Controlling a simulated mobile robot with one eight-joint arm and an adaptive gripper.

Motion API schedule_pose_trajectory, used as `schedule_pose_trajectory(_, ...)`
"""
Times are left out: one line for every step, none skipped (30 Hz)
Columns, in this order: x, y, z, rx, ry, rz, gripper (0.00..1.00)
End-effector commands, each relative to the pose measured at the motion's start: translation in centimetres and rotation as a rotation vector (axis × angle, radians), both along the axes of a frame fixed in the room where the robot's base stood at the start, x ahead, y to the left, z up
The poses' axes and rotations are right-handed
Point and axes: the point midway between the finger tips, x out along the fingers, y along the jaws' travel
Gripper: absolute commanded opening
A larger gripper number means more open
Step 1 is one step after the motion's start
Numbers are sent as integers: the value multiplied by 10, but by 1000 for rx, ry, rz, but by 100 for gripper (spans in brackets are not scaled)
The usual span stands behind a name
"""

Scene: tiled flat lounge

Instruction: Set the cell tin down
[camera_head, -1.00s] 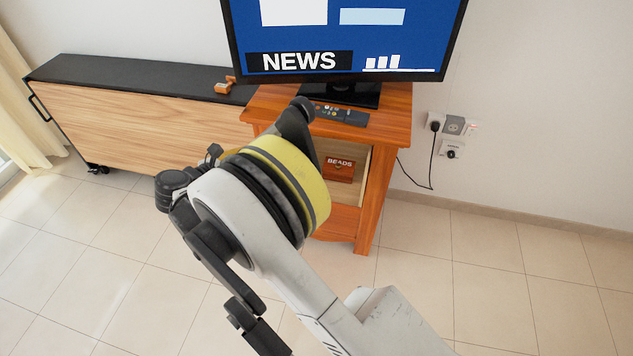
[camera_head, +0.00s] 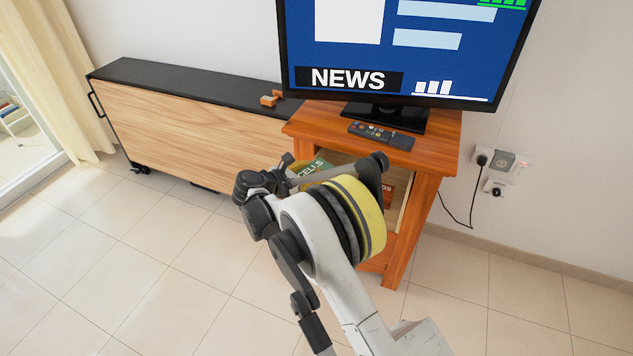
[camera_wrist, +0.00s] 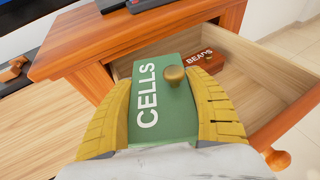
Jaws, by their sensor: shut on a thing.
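The cell tin (camera_wrist: 162,112) is a green box lettered CELLS with a round brass knob on its lid. In the wrist view my gripper (camera_wrist: 165,115) is shut on it, with a yellow finger on each side. The tin is held in front of the open drawer (camera_wrist: 262,68) of the wooden TV stand, and I cannot tell its height above the drawer floor. In the head view part of the tin (camera_head: 316,169) shows beyond my arm, which hides the rest of it and most of my gripper.
A red-brown BEADS box (camera_wrist: 202,62) lies at the back of the drawer. The TV stand (camera_head: 436,150) carries a television (camera_head: 400,50) and remotes (camera_head: 381,134). A black-topped cabinet (camera_head: 190,120) stands to its left. The bare drawer floor shows right of the tin.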

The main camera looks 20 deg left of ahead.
Motion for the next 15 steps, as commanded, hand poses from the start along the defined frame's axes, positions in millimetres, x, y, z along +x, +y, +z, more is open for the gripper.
schedule_pose_trajectory(0,0,-14,0,0,0,20)
schedule_pose_trajectory(0,0,-19,0,0,0,20)
schedule_pose_trajectory(0,0,-23,0,0,0,20)
schedule_pose_trajectory(0,0,-25,0,0,0,20)
schedule_pose_trajectory(0,0,-26,0,0,0,20)
schedule_pose_trajectory(0,0,-25,0,0,0,20)
schedule_pose_trajectory(0,0,-24,0,0,0,20)
schedule_pose_trajectory(0,0,-23,0,0,0,20)
schedule_pose_trajectory(0,0,-23,0,0,0,20)
schedule_pose_trajectory(0,0,-23,0,0,0,20)
schedule_pose_trajectory(0,0,-23,0,0,0,20)
schedule_pose_trajectory(0,0,-24,0,0,0,20)
schedule_pose_trajectory(0,0,-24,0,0,0,20)
schedule_pose_trajectory(0,0,-25,0,0,0,20)
schedule_pose_trajectory(0,0,-27,0,0,0,20)
